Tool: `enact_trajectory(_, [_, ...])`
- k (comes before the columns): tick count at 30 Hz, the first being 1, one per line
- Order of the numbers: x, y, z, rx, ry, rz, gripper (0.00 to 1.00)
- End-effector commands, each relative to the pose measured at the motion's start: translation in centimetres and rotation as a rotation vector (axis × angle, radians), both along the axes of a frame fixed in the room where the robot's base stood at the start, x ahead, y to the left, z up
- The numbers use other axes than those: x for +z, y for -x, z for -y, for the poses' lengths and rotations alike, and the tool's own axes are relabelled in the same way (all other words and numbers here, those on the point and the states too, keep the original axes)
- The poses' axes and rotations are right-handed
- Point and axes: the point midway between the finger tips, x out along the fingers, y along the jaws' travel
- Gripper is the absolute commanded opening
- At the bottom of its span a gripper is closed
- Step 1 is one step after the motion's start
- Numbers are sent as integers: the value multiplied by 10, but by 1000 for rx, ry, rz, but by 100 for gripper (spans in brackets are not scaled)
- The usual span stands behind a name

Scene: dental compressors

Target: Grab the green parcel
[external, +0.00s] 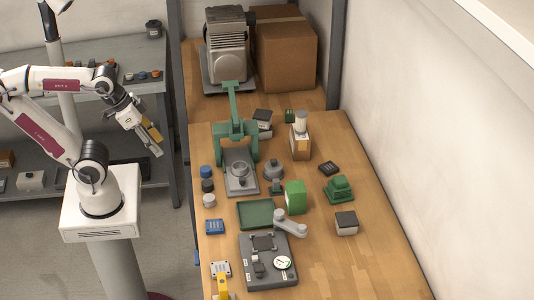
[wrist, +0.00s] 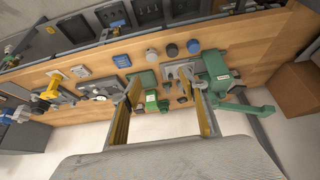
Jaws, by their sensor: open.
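The green parcel (external: 295,197) is a bright green box standing upright on the wooden workbench, right of the dark green tray (external: 256,214). My gripper (external: 152,132) is open and empty. It is raised left of the bench, well apart from the parcel. In the wrist view my gripper (wrist: 166,92) shows two yellowish fingers spread apart with nothing held between them.
A green press (external: 232,130) stands behind the parcel to the left. A gauge unit with a grey arm (external: 290,222) is in front of it. A dark green block (external: 338,188) lies to the right.

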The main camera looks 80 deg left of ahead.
Motion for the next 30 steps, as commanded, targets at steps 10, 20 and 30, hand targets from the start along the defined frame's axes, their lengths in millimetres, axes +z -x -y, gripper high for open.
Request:
enact_trajectory(10, [0,0,0,0,0,0,62])
enact_trajectory(20, [0,-2,1,-2,1,3,62])
enact_trajectory(30, [-3,-47,12,-22,24,61,62])
